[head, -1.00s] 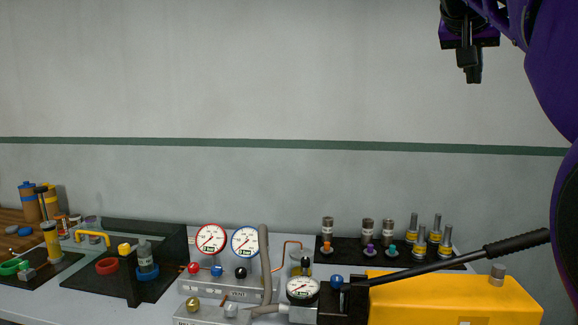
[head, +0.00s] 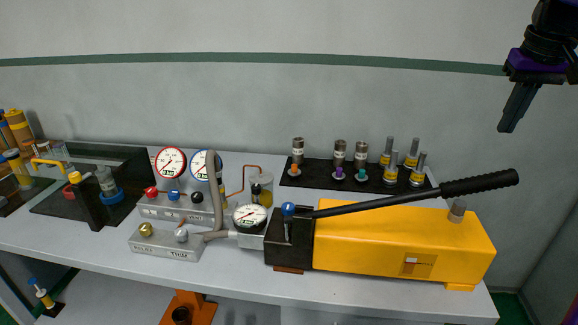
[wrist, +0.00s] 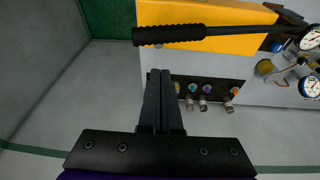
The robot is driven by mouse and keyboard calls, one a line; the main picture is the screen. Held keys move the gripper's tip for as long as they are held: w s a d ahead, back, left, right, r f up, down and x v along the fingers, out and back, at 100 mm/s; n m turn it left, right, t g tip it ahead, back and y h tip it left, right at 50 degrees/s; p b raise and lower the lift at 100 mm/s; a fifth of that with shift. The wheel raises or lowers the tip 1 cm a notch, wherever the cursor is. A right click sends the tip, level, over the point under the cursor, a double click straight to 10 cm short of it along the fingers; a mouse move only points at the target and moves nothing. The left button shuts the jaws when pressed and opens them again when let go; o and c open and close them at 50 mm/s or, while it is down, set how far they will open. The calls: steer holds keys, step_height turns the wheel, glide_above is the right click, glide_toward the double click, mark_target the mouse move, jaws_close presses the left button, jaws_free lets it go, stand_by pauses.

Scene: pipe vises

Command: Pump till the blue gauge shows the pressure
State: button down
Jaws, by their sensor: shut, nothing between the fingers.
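The yellow hand pump (head: 390,240) lies on the bench at the right, with a black lever (head: 420,195) sloping up to a ribbed grip. The blue-rimmed gauge (head: 204,165) stands on the manifold, partly hidden by a grey hose; its reading is too small to tell. A gauge (head: 250,217) also sits at the pump's front block, near a blue knob (head: 288,209). My gripper (head: 507,128) is shut and empty, hanging above the pump's right end, apart from the lever. In the wrist view, my gripper (wrist: 160,75) points toward the pump, with the lever grip (wrist: 170,35) beyond the fingertips.
The red-rimmed gauge (head: 171,163) stands beside the blue one. A valve block (head: 165,243) sits in front of the manifold. A black mat (head: 330,180) with several fittings lies behind the pump. A dark tray (head: 125,165) is at the left. The air above the pump is clear.

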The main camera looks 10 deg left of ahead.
mark_target(504, 177)
steer(key=shift+d+f+y, duration=0.15)
steer(key=shift+d+f, duration=0.1)
steer(key=shift+f, duration=0.35)
steer(key=shift+d+f+y, duration=0.15)
steer(key=shift+d+f, duration=0.05)
steer(key=shift+f, duration=0.4)
steer(key=shift+f+b, duration=1.25)
steer(key=shift+f, duration=1.85)
steer(key=shift+d+f+b, duration=0.25)
steer(key=shift+f+b, duration=0.3)
steer(key=shift+f, duration=0.35)
steer(key=shift+d+f+b, duration=0.25)
steer(key=shift+f+b, duration=0.25)
steer(key=shift+f, duration=0.35)
steer(key=shift+d+f+b, duration=0.25)
steer(key=shift+f+b, duration=0.3)
steer(key=shift+f, duration=0.45)
steer(key=shift+d+f+b, duration=0.2)
steer(key=shift+f+b, duration=0.25)
steer(key=shift+f, duration=0.3)
steer(key=shift+d+f+b, duration=0.15)
steer(key=shift+f+b, duration=0.35)
steer(key=shift+f, duration=0.25)
steer(key=shift+d+f+b, duration=0.2)
steer(key=shift+f+b, duration=0.25)
steer(key=shift+f, duration=0.4)
